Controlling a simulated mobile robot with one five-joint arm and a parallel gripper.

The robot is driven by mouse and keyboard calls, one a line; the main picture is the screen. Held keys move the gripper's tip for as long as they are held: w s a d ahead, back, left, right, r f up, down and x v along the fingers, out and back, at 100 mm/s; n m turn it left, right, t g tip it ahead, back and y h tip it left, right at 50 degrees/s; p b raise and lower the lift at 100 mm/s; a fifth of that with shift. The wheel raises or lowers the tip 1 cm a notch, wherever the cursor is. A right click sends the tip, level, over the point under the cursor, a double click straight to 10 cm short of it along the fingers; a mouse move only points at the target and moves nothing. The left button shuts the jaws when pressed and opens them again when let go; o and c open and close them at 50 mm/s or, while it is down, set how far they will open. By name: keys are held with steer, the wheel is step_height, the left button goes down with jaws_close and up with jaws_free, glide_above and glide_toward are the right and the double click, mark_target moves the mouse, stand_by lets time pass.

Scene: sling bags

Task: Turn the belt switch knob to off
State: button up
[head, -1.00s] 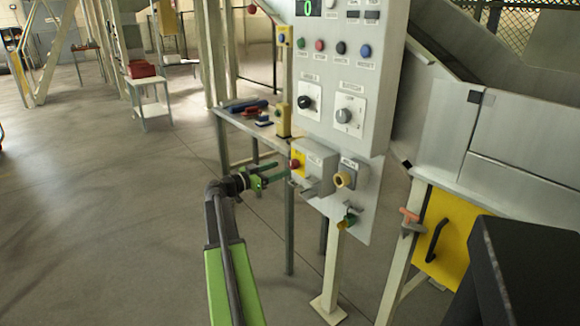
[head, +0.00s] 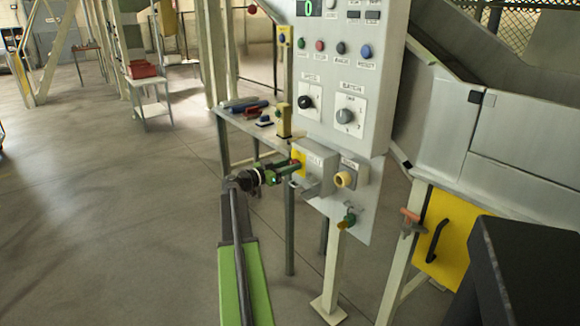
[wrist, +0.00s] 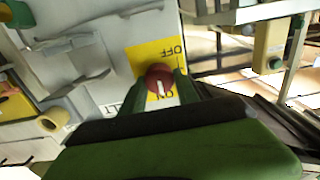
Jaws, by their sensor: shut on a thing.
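The belt switch knob (wrist: 157,76) is a round red knob with a white pointer line. It sits on a yellow plate (wrist: 144,54) marked OFF and ON, on the side of a grey box (head: 318,168). In the wrist view the white line points toward the ON lettering, away from OFF. My gripper (head: 291,168) reaches the knob from the left in the head view. In the wrist view its two green fingers (wrist: 159,86) are shut on the knob, one on each side. In the head view the fingers mostly hide the knob.
Above the box is a grey control panel (head: 328,128) with dials and coloured buttons. A beige round knob (head: 343,179) and a green-and-yellow part (head: 347,219) are close at the right. A side table (head: 236,123) with tools stands behind. Open floor lies left.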

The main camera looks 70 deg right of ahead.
jaws_close()
steer(key=shift+w+f+n, duration=0.1)
steer(key=shift+f+n, duration=0.05)
steer(key=shift+n, duration=4.35)
steer(key=shift+w+f+n, duration=0.1)
steer(key=shift+f+n, duration=0.05)
steer(key=shift+n, duration=4.35)
steer(key=o, duration=1)
jaws_free()
